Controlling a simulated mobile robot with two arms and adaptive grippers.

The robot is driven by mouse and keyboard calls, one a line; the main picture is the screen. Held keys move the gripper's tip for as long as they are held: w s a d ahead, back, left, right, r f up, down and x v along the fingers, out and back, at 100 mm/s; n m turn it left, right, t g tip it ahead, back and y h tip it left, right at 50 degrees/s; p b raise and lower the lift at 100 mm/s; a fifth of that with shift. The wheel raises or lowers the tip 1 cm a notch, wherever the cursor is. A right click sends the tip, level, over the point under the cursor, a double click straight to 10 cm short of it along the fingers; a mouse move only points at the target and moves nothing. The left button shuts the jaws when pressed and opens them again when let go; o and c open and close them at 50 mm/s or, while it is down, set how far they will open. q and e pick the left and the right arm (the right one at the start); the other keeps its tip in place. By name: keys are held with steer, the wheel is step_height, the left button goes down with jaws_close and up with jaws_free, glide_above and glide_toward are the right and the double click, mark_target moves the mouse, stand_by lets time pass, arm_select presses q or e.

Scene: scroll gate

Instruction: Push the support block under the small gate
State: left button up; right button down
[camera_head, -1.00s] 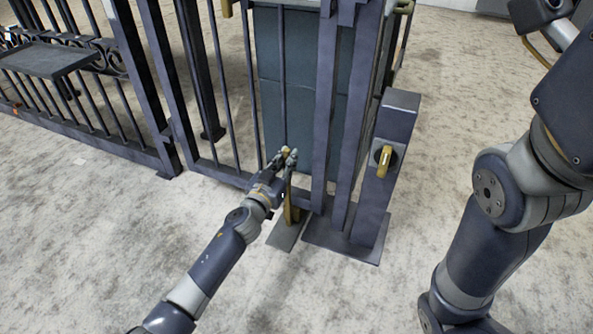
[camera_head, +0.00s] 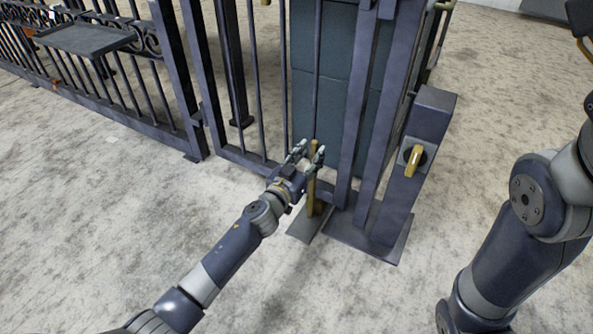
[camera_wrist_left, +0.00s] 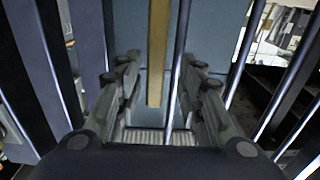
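The small gate (camera_head: 263,95) has dark upright bars and stands closed-looking across the middle. A brass upright rod (camera_head: 312,188) rises from a flat grey plate (camera_head: 303,230) on the floor at the gate's lower right; this looks like the support block, but I cannot be sure. My left gripper (camera_head: 308,152) is open at the rod's upper part, in front of the gate. In the left wrist view, the brass rod (camera_wrist_left: 158,55) and a gate bar appear between the spread fingers (camera_wrist_left: 155,90); contact cannot be told.
A dark post (camera_head: 410,165) with a brass knob (camera_head: 413,160) stands right of the gate on a floor plate. A fence (camera_head: 110,95) with a small shelf (camera_head: 88,40) runs left. A blue-grey panel (camera_head: 335,60) is behind the bars. The front floor is clear.

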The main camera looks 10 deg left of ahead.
arm_select(q)
steer(key=v, duration=1)
steer(key=shift+w, duration=0.1)
